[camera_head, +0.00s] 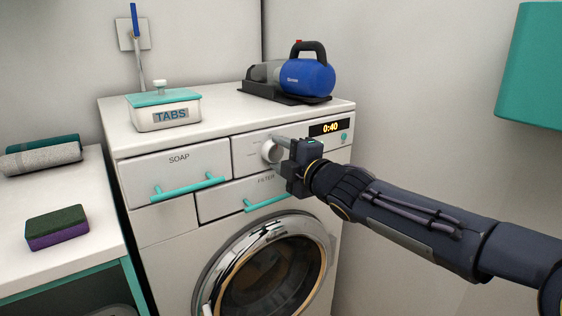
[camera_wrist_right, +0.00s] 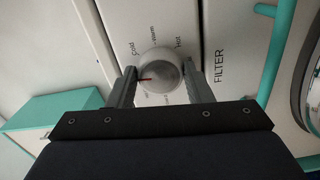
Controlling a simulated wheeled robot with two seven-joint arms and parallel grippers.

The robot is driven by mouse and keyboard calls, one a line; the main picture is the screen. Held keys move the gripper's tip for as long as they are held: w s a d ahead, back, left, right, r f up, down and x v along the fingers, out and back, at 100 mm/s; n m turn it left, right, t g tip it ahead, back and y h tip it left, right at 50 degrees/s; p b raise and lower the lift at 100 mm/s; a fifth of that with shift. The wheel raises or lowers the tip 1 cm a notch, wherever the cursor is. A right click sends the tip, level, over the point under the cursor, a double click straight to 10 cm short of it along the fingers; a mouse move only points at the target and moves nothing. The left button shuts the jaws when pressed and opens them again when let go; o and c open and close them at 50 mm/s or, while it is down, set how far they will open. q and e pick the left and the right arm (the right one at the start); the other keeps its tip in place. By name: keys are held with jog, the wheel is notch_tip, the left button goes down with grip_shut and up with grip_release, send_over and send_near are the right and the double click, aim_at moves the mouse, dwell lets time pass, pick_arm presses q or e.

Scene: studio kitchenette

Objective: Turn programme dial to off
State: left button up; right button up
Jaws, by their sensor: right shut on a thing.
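The white round programme dial (camera_head: 269,152) is on the washing machine's front panel, left of the display. In the right wrist view the dial (camera_wrist_right: 161,66) has a red mark pointing left and slightly down. Printed words Cold, Warm and Hot ring one side; smaller labels on the other side are too small to read. My right gripper (camera_head: 279,149) is shut on the dial, one finger on each side; the fingers also show in the right wrist view (camera_wrist_right: 160,80). My left gripper is not in view.
The display (camera_head: 330,128) reads 0:40. The soap drawer (camera_head: 178,172) and filter flap (camera_head: 235,198) have teal handles near the dial. A blue handheld vacuum (camera_head: 307,77) and a tabs box (camera_head: 165,110) stand on top. A sponge (camera_head: 57,228) lies on the left counter.

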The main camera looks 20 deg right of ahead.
jog(key=shift+n, duration=0.6)
jog(key=o, duration=1)
jog(key=shift+s+d+r, duration=0.1)
jog(key=shift+s+d, duration=0.1)
jog(key=shift+s, duration=0.3)
jog(key=p+v, duration=0.1)
jog(key=v, duration=0.5)
jog(key=shift+s+p, duration=0.35)
jog(key=shift+s, duration=0.05)
